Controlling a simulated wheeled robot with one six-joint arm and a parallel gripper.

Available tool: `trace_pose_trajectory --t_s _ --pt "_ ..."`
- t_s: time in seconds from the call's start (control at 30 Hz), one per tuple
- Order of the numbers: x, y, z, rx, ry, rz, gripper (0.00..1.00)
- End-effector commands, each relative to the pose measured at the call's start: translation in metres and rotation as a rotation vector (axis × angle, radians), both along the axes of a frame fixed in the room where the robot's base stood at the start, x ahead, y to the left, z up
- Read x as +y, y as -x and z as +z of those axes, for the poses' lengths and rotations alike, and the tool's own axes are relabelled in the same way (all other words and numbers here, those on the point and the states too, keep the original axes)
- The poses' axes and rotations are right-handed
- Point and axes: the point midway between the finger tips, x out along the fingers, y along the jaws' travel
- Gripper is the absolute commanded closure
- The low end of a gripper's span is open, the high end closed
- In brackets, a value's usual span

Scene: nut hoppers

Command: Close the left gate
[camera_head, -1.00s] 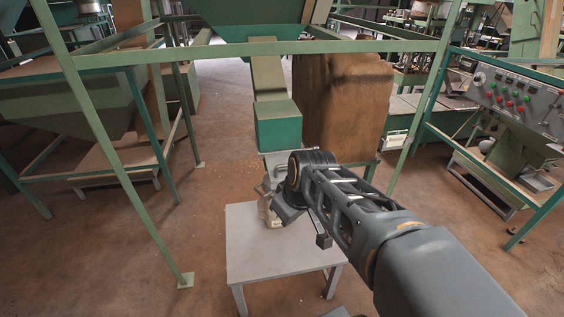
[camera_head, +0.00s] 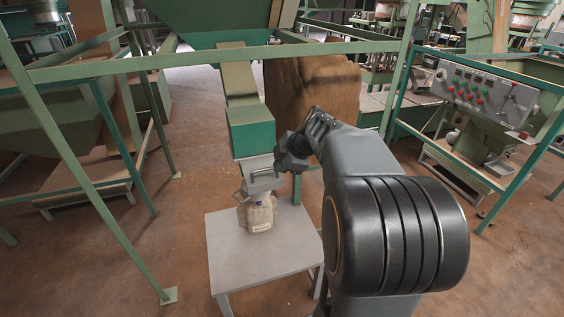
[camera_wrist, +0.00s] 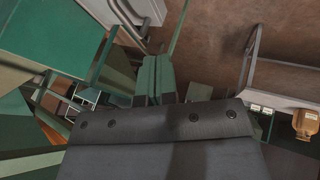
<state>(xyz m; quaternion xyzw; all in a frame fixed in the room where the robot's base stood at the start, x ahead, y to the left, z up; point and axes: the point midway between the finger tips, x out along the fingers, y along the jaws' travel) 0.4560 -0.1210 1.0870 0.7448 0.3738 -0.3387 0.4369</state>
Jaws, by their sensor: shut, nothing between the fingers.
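A grey metal gate fitting (camera_head: 262,174) with a thin handle hangs under the green chute box (camera_head: 252,131) in the head view. I cannot tell from the handle how far the gate is open. The fitting seems to show at the top of the wrist view (camera_wrist: 118,14), beside the green chute box (camera_wrist: 50,32). My gripper (camera_wrist: 158,72) has its green fingers together and empty in the wrist view. In the head view my wrist is just right of the fitting; the fingertips are too small to tell, so contact is unclear.
Green frame posts and a crossbar (camera_head: 200,58) stand around the chute. A brown sack-like bulk (camera_head: 312,92) is behind my arm. A control panel (camera_head: 487,92) stands at right.

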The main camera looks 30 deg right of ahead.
Motion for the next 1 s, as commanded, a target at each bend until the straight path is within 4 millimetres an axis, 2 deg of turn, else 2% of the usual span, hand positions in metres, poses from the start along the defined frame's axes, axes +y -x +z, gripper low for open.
trace_pose_trajectory --t_s 0.33,0.6,1.0 --pt "0.018 -0.032 -0.055 0.006 -0.002 0.001 1.0" --pt "0.011 -0.061 -0.058 0.003 0.0 -0.001 1.0" --pt "0.009 -0.069 -0.061 0.001 0.001 -0.002 1.0"
